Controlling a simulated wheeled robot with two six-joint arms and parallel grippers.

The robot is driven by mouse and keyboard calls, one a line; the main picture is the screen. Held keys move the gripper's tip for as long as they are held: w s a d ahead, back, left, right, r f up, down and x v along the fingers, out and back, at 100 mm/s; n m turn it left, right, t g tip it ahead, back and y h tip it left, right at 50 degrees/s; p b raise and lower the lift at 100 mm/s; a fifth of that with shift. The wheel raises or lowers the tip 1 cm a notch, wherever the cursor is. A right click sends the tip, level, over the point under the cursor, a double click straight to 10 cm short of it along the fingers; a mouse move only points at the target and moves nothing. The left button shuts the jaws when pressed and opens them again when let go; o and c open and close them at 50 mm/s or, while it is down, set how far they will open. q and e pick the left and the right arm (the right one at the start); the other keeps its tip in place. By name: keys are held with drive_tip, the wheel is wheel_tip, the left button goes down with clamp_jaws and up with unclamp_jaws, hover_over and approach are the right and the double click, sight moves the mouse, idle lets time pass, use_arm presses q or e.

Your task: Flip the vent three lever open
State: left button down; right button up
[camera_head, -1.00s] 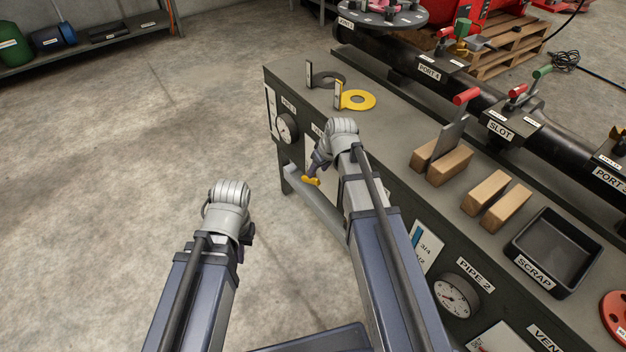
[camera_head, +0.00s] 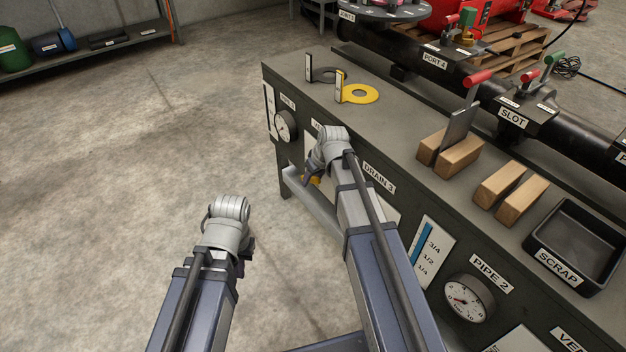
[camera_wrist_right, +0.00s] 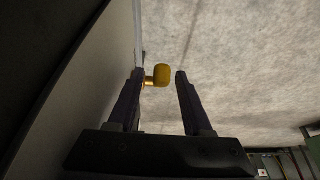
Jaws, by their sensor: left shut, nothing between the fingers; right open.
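A yellow-knobbed lever (camera_head: 313,181) sticks out low from the front panel of the bench, below a label (camera_head: 316,125) of which only "VE" shows; its number is hidden. In the right wrist view the yellow knob (camera_wrist_right: 162,73) on its short stem appears between the tips of my open right gripper (camera_wrist_right: 160,76); I cannot tell whether a finger touches it. In the head view my right gripper (camera_head: 312,176) is at the knob and partly covers it. My left gripper (camera_head: 232,225) is over open floor, left of the bench; its fingers are hidden behind the wrist.
The bench front carries a gauge (camera_head: 286,126), a DRAIN 3 label (camera_head: 379,178) and a PIPE 2 gauge (camera_head: 468,300). On top are a yellow ring (camera_head: 374,94), wooden blocks (camera_head: 456,160) and a SCRAP tray (camera_head: 541,240). Floor left of the bench is clear.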

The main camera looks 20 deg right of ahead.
clamp_jaws()
idle(1.3)
